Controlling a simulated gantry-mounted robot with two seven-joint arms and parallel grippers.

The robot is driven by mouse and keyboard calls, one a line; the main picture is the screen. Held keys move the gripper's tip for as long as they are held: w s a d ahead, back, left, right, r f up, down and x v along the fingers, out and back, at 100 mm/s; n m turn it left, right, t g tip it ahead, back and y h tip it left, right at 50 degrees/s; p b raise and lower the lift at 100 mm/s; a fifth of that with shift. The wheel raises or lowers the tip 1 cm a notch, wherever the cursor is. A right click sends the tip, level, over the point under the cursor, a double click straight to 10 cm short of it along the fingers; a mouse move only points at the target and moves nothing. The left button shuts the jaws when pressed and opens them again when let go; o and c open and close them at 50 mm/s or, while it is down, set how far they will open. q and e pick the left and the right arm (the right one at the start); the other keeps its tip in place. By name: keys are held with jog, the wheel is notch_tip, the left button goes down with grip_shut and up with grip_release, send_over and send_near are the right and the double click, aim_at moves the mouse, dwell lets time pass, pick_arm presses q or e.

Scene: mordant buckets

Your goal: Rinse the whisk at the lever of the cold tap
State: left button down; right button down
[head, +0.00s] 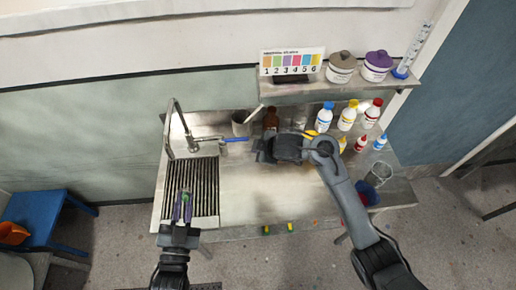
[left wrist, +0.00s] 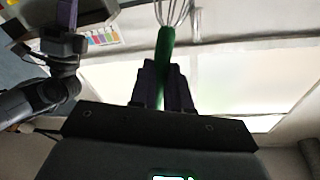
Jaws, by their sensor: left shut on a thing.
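My left gripper (head: 183,208) is over the front of the dark slatted sink grate (head: 205,180), below the tap in the picture. It is shut on the green handle of the whisk (left wrist: 165,50). In the left wrist view the whisk's wire loops point away from the fingers and are cut off by the top edge. In the head view the wires are hard to make out against the slats. The tap (head: 172,115) has a tall bent spout at the grate's far left, and a blue lever (head: 236,140) points right. My right gripper (head: 262,150) is over the counter, right of the lever; its jaws are unclear.
A grey cup (head: 240,123) and a brown bottle (head: 271,118) stand behind the lever. Several capped bottles (head: 347,115) and a clear beaker (head: 379,173) are on the right. A shelf with a colour chart (head: 291,62) hangs above. The middle counter is bare.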

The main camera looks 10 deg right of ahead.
pick_arm(q)
jog(key=s+r+p, duration=0.2)
jog(key=s+p, duration=0.1)
jog(key=s, duration=0.2)
jog(key=shift+s+d, duration=0.3)
jog(key=shift+d, duration=0.05)
dwell(0.3)
